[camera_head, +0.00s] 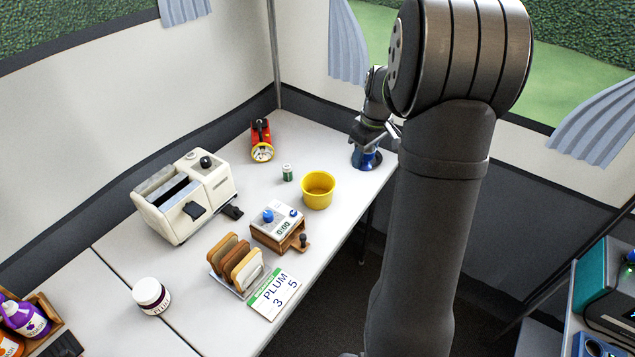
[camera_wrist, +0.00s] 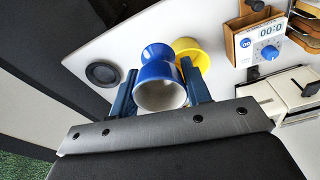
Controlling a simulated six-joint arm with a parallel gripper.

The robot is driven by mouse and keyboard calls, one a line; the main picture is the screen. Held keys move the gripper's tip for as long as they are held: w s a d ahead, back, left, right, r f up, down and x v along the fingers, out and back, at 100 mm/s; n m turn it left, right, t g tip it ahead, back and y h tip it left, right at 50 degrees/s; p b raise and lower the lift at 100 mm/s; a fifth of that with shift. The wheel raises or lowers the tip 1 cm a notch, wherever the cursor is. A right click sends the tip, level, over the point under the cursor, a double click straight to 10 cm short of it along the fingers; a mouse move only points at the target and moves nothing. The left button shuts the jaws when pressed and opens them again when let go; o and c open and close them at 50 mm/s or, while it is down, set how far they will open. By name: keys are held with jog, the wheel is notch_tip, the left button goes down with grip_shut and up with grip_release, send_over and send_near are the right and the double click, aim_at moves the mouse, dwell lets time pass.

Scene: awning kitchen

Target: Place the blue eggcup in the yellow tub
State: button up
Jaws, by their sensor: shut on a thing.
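The blue eggcup (camera_wrist: 158,71) is between the two fingers of my gripper (camera_wrist: 160,92) in the wrist view, its pale hollow facing the camera. My gripper is shut on it. In the head view the eggcup (camera_head: 366,160) is at the far right end of the table, under my gripper (camera_head: 372,147); whether it touches the table I cannot tell. The yellow tub (camera_head: 318,196) stands upright on the table to the left of and nearer than the eggcup. The tub (camera_wrist: 196,50) shows partly behind the eggcup in the wrist view.
A green-and-white can (camera_head: 287,173) stands left of the tub, with a red torch (camera_head: 262,142) behind it. A wooden timer box (camera_head: 277,228), toast rack (camera_head: 238,265) and cream toaster (camera_head: 185,197) stand nearer. A dark disc (camera_wrist: 102,74) lies beside the eggcup. Table between eggcup and tub is clear.

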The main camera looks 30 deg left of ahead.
jog(key=shift+s+d+r, duration=0.1)
jog(key=shift+d, duration=0.35)
jog(key=shift+s+a+f, duration=0.35)
jog(key=shift+a+f, duration=1.5)
jog(key=shift+s+a+f, duration=0.3)
jog(key=shift+a+f, duration=1.5)
jog(key=shift+a, duration=0.05)
jog(key=shift+s+a+f, duration=0.35)
jog(key=shift+a+f, duration=1.5)
jog(key=shift+f, duration=0.35)
